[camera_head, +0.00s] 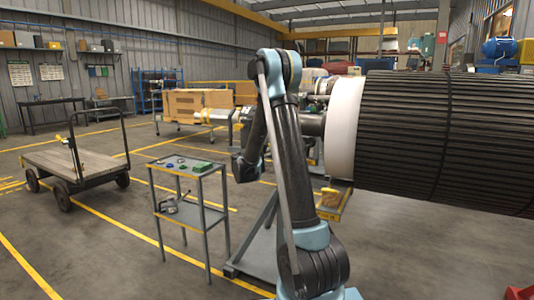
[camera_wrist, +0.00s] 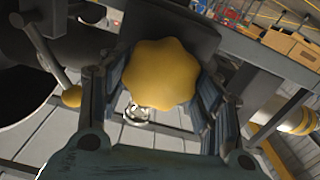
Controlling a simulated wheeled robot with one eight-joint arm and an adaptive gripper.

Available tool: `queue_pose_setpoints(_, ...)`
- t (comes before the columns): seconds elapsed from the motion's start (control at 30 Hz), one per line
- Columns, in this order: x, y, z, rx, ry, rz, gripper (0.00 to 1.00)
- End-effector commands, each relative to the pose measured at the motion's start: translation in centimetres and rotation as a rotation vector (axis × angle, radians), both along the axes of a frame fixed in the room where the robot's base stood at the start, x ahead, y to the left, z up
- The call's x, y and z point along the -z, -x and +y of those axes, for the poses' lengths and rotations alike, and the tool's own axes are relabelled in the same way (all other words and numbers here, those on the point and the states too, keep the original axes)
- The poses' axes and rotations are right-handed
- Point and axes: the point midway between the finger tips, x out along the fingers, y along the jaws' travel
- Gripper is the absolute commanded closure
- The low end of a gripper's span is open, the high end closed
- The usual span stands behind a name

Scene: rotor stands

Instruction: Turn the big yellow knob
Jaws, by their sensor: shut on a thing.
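The big yellow knob (camera_wrist: 160,74) has a lobed, star-like rim and fills the upper middle of the wrist view, in front of a dark block. My gripper (camera_wrist: 163,92) has its two ribbed fingers on either side of the knob, shut on it. The fingertips are partly hidden behind the knob's rim. In the head view my arm stands in front of the rotor stand, and I cannot make out the knob or the fingers there.
A lever with a small yellow ball end (camera_wrist: 71,96) is just left of my gripper. The large ribbed rotor (camera_head: 440,140) lies right of my arm. A grey tool cart (camera_head: 178,168) and a flat trolley (camera_head: 70,162) stand to the left, with open floor between them.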

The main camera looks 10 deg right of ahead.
Motion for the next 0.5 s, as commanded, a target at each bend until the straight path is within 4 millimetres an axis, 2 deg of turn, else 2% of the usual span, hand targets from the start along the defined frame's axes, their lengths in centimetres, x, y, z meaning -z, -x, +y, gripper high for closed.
queue_pose_setpoints(0.5, 0.0, -0.04, 0.0, 0.001, 0.064, 0.046, 0.66)
